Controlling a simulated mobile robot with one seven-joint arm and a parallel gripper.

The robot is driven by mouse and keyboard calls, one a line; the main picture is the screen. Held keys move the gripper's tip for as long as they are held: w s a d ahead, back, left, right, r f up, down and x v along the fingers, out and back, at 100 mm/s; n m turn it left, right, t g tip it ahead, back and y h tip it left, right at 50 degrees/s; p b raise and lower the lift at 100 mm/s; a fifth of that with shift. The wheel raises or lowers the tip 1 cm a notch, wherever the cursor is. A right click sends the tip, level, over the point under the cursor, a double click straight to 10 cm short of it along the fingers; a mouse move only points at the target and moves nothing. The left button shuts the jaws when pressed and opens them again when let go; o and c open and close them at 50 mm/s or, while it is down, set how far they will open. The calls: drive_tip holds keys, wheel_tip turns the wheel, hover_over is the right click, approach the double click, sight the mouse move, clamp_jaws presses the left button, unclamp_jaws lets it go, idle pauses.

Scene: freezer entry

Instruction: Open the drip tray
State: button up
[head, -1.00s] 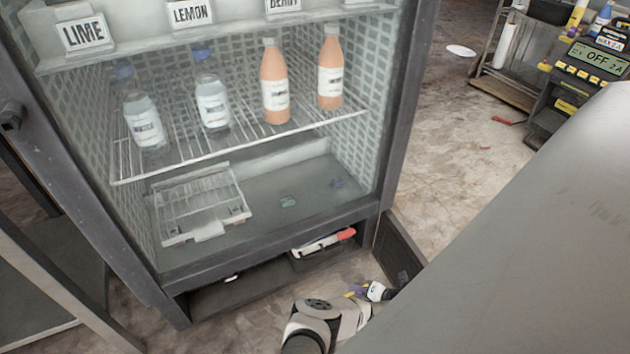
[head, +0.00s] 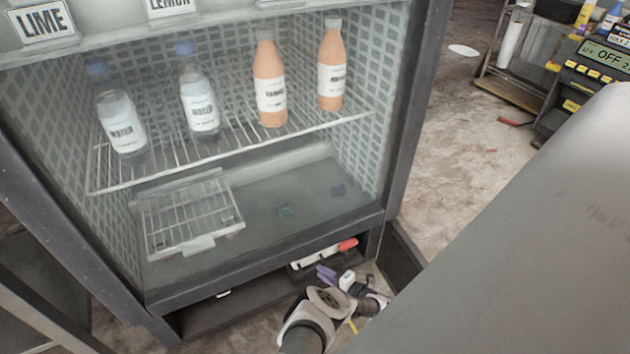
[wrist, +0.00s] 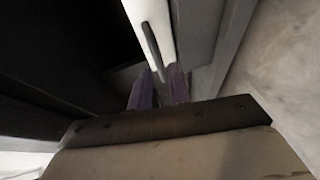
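In the low recess under the glass-fronted cabinet, a dark, shallow, tray-like piece (head: 250,302) shows; I cannot tell for sure that it is the drip tray. A small white tab (head: 223,293) shows at its left. A long white piece with a red end (head: 322,256) lies at the right of the recess. My gripper (head: 326,273) has purple fingers and is low, just in front of this piece. In the wrist view my gripper (wrist: 160,88) shows two fingers with a narrow gap and nothing seen between them. A white bar with a dark slot (wrist: 152,30) is beyond the fingertips.
The cabinet (head: 270,268) holds bottles on a wire shelf, with a small wire rack (head: 190,218) on its floor. A dark panel (head: 400,258) stands at the recess's right side. A device with an OFF display (head: 607,55) is far right.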

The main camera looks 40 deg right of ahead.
drive_tip(key=shift+b+x, duration=0.4)
drive_tip(key=shift+x, duration=1.75)
drive_tip(key=shift+c, duration=0.3)
clamp_jaws()
